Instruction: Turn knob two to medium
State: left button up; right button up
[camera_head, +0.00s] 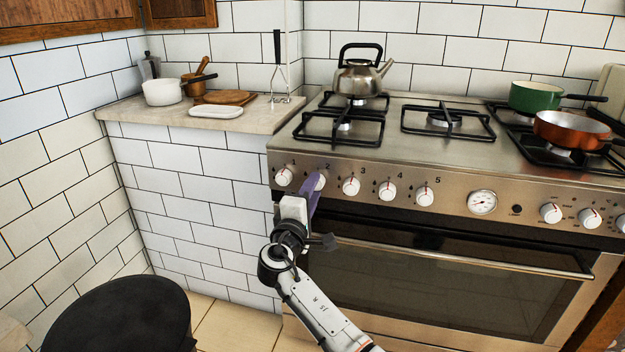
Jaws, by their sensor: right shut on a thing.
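Knob two (319,182) is a white knob on the stove's front panel, under the printed number 2. It is partly hidden by my right gripper (315,188), whose purple fingers reach up to it from below. The right gripper is shut on knob two. The knob's pointer is too covered to read its setting. My left gripper is not in view.
Knob one (284,177) sits close on the left and knob three (351,187) on the right. The oven handle (450,258) runs below the panel. A kettle (360,78), a green pot (535,96) and an orange pan (572,130) stand on the stovetop.

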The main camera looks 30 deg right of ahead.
pick_arm(q)
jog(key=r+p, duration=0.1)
jog(key=p, duration=0.1)
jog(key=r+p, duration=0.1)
jog(key=p, duration=0.1)
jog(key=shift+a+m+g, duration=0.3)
pick_arm(e)
jog(key=n, duration=0.6)
jog(key=shift+t, duration=0.3)
pick_arm(q)
jog(key=shift+p, duration=0.35)
pick_arm(e)
jog(key=shift+y, duration=0.3)
jog(key=o, duration=1)
jog(key=shift+o, duration=0.2)
jog(key=shift+s, duration=0.1)
pick_arm(q)
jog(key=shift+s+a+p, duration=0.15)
jog(key=shift+p, duration=0.3)
pick_arm(e)
jog(key=v, duration=1)
